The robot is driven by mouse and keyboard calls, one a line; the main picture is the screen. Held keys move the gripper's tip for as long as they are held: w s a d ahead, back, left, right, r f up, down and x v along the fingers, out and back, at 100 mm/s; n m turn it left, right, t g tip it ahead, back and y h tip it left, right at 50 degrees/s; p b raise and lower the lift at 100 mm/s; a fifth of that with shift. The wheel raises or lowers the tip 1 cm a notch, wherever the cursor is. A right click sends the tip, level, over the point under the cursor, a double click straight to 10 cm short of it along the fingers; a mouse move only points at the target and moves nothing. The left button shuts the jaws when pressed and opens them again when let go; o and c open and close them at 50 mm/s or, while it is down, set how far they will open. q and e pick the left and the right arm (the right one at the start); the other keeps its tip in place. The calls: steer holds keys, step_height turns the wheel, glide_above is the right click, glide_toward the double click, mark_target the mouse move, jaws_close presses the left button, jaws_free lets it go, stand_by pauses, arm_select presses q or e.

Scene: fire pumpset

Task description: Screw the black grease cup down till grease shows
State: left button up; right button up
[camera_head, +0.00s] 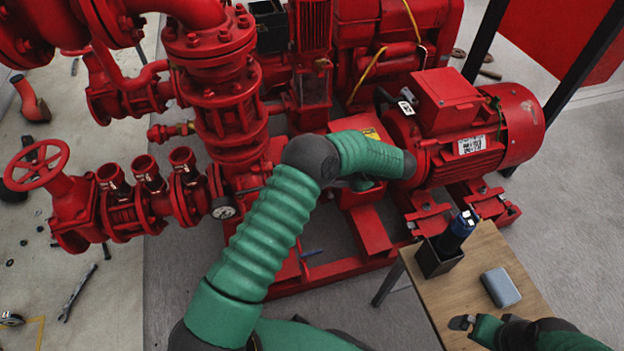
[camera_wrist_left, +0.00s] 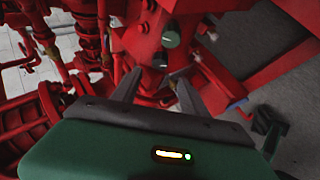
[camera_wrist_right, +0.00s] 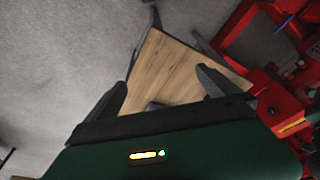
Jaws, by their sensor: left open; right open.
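In the left wrist view, two small dark round caps show on the red pump casing: an upper one with a grey-green face (camera_wrist_left: 171,38) and a darker lower one (camera_wrist_left: 160,60). I cannot tell for sure which is the black grease cup, and no grease can be made out. My left gripper (camera_wrist_left: 155,84) is open and empty, with its fingertips just short of the lower cap. In the head view my left forearm hides that spot. My right gripper (camera_wrist_right: 162,82) is open and empty over the wooden table (camera_wrist_right: 165,68), which also shows in the head view (camera_head: 440,292).
On the table stand a black open box (camera_head: 436,260) with a dark blue-topped item (camera_head: 459,228) and a grey-blue block (camera_head: 500,287). A red motor (camera_head: 465,130), valve pipework (camera_head: 140,205) and a handwheel (camera_head: 35,165) surround my left arm. A wrench (camera_head: 78,292) lies on the floor.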

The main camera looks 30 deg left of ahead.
arm_select(q)
steer(key=b+x, duration=0.3)
steer(key=x, duration=0.5)
steer(key=shift+a+f, duration=0.15)
steer(key=shift+f, duration=0.2)
arm_select(e)
steer(key=x, duration=0.3)
steer(key=shift+s+f, duration=0.35)
steer(key=shift+f, duration=0.1)
arm_select(q)
steer(key=shift+a+f, duration=0.25)
steer(key=shift+a, duration=0.3)
arm_select(e)
steer(key=shift+f, duration=0.15)
arm_select(q)
steer(key=shift+c, duration=0.2)
steer(key=shift+d, duration=0.1)
jaws_close()
